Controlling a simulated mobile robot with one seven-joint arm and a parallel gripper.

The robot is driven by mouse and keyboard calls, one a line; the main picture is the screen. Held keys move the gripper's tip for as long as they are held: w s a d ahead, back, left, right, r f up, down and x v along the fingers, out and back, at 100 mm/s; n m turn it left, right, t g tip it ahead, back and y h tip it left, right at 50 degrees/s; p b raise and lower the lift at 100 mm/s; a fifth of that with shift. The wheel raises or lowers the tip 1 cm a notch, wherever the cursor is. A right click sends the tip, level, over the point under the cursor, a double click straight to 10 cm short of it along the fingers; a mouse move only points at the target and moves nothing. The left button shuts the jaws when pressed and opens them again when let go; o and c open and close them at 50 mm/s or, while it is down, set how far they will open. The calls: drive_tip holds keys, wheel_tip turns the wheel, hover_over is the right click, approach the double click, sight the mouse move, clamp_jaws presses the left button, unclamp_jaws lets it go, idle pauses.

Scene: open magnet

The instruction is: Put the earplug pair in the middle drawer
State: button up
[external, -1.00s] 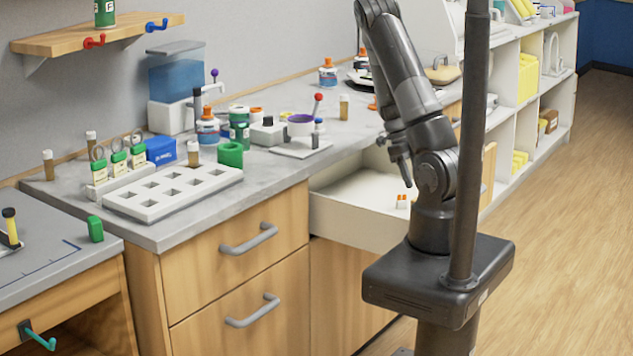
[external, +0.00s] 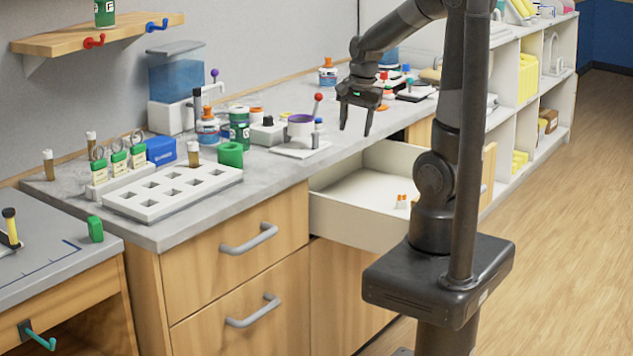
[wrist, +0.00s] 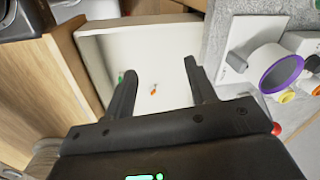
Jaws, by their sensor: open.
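The earplug pair (external: 402,201), small with orange and white parts, lies on the floor of the pulled-out pale drawer (external: 352,221). In the wrist view the pair is a tiny orange and white spot (wrist: 153,89) on the pale drawer floor (wrist: 110,45). My gripper (external: 356,130) is open and empty, fingers pointing down, raised above the drawer's back left part and the counter edge. In the wrist view the pair shows between the two fingers (wrist: 160,68), well below and apart from them.
Closed wooden drawers (external: 240,250) stand left of the open one. White shelves (external: 505,90) stand to the right.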

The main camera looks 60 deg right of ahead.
drive_tip(key=s+a+r+n+t, duration=0.4)
drive_tip(key=s+a+r+n, duration=0.4)
drive_tip(key=a+n, duration=0.4)
drive_tip(key=r+n, duration=0.1)
drive_tip(key=n, duration=0.2)
drive_tip(key=shift+r, duration=0.3)
